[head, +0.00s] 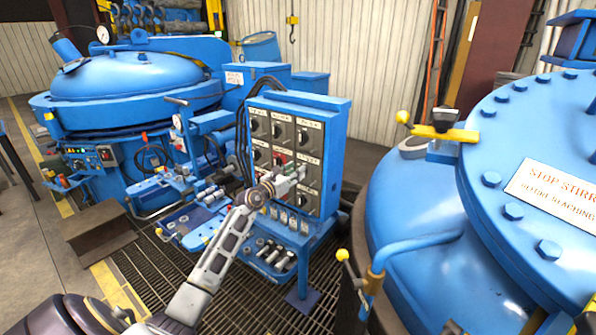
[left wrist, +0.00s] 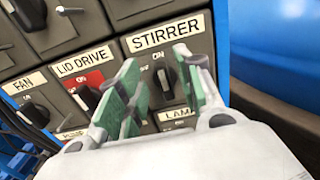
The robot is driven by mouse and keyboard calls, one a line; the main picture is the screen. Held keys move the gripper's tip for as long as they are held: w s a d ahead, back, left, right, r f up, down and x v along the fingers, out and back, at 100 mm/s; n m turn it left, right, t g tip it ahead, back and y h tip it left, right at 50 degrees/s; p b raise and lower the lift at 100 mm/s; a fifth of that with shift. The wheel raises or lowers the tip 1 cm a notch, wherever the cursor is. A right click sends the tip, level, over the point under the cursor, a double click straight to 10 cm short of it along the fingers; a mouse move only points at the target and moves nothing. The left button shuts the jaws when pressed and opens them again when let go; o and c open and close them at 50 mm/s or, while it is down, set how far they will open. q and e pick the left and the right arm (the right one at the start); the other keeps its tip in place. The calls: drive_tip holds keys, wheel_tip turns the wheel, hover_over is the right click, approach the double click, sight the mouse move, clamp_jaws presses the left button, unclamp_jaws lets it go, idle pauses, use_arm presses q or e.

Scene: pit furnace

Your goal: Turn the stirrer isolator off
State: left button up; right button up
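The stirrer isolator (left wrist: 163,82) is a black rotary knob under the white "STIRRER" label (left wrist: 164,33) in the left wrist view. Its handle stands near upright, by the ON mark. My left gripper (left wrist: 156,62) is open, with its green-padded fingers on either side of the knob. I cannot tell whether a pad touches it. In the head view my left gripper (head: 297,174) is at the right column of the blue switch panel (head: 334,150) and hides part of that switch.
The red-plated lid drive knob (left wrist: 88,96) is just left of the left finger, with the fan knob (left wrist: 34,113) further left. A lamp label (left wrist: 177,114) is below. A large blue vessel (head: 420,220) stands close on the right.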

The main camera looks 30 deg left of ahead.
use_arm(q)
drive_tip(key=shift+w+d, duration=0.1)
drive_tip(key=shift+w, duration=1.1)
clamp_jaws()
